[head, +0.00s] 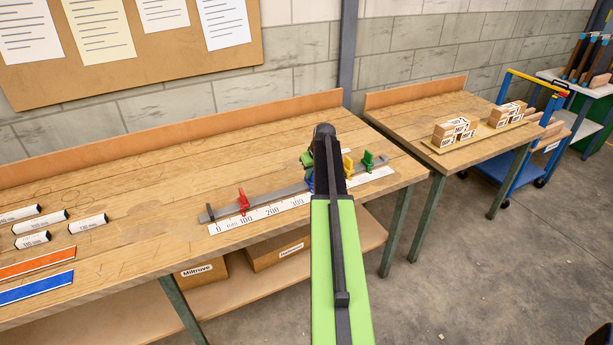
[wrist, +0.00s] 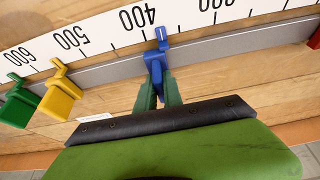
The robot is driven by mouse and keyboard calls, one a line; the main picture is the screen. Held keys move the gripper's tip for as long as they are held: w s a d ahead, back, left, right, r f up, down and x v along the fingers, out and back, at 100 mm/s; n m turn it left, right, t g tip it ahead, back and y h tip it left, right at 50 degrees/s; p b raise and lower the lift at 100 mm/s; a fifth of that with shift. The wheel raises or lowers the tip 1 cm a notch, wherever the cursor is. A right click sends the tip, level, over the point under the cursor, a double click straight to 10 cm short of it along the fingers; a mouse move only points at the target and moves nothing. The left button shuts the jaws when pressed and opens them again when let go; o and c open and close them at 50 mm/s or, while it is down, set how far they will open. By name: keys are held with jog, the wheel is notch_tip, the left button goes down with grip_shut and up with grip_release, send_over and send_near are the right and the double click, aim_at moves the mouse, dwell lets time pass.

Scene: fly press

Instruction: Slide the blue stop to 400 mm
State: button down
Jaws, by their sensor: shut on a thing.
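The blue stop (wrist: 158,62) sits on the grey rail (wrist: 112,72). In the wrist view its pointer is close to the 400 label (wrist: 137,17), slightly on the lower-number side. My gripper (wrist: 158,92) is shut on the lower part of the stop, one green finger on each side. In the head view my arm covers most of the blue stop (head: 310,184) and the scale near it. The white scale (head: 262,212) reads from 0 at left upward to the right.
A red stop (head: 243,202) stands on the rail near 100. A yellow stop (head: 348,167) and a green stop (head: 368,161) stand beyond the blue one, towards higher numbers. The workbench (head: 140,205) holds several labelled blocks at left. The rail between the red and blue stops is clear.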

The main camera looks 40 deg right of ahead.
jog(key=shift+s+d, duration=0.25)
jog(key=shift+d, duration=0.4)
jog(key=shift+s+d, duration=0.25)
jog(key=shift+d, duration=0.35)
jog(key=shift+a, duration=0.1)
jog(key=c, duration=1.5)
grip_release()
jog(key=p+v, duration=1.6)
jog(key=v, duration=0.1)
jog(key=shift+w+r, duration=0.1)
jog(key=shift+r, duration=0.15)
